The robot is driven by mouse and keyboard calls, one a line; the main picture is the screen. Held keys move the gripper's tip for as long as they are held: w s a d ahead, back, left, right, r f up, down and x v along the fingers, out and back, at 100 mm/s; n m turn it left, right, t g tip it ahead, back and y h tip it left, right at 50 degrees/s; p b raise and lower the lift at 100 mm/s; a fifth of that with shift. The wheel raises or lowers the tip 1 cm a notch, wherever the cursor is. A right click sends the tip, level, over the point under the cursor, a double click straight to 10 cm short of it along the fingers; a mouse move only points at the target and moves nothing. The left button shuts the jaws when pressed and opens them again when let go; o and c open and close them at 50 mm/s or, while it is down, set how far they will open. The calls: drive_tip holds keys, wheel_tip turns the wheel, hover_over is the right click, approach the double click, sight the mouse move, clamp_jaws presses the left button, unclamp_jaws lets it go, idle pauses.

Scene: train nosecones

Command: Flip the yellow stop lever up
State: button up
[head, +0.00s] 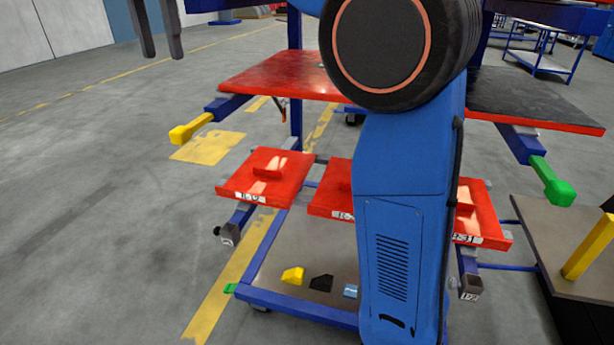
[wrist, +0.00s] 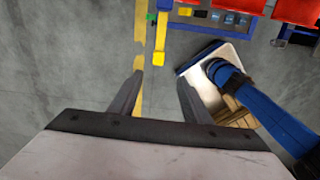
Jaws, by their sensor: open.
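The yellow stop lever (head: 190,129) sticks out to the left and slightly down from the end of a blue bar at the left of the rack. In the wrist view a yellow lever end (wrist: 158,59) shows just beyond my fingertips, between them in the picture. My gripper (head: 163,57) is at the upper left of the head view, above and left of the lever in the picture. Its two dark fingers are apart and empty. They also show in the wrist view (wrist: 160,76), not touching the lever.
A red shelf (head: 270,76) and lower red trays (head: 250,190) are right of the lever. A green lever (head: 553,182) is on the far right. Yellow, black and blue blocks (head: 321,283) lie low on the rack. The floor (head: 80,200) at left is clear.

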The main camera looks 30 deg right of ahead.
drive_tip(key=s+d+f+m+t, duration=0.1)
drive_tip(key=s+d+f+m, duration=0.9)
drive_tip(key=f, duration=0.2)
drive_tip(key=s+d+f+m+t, duration=0.2)
drive_tip(key=s+d+f+m, duration=0.7)
drive_tip(key=f, duration=0.4)
drive_tip(key=shift+s+d+m+t, duration=0.3)
drive_tip(key=shift+s+d+m, duration=0.1)
drive_tip(key=shift+m, duration=0.4)
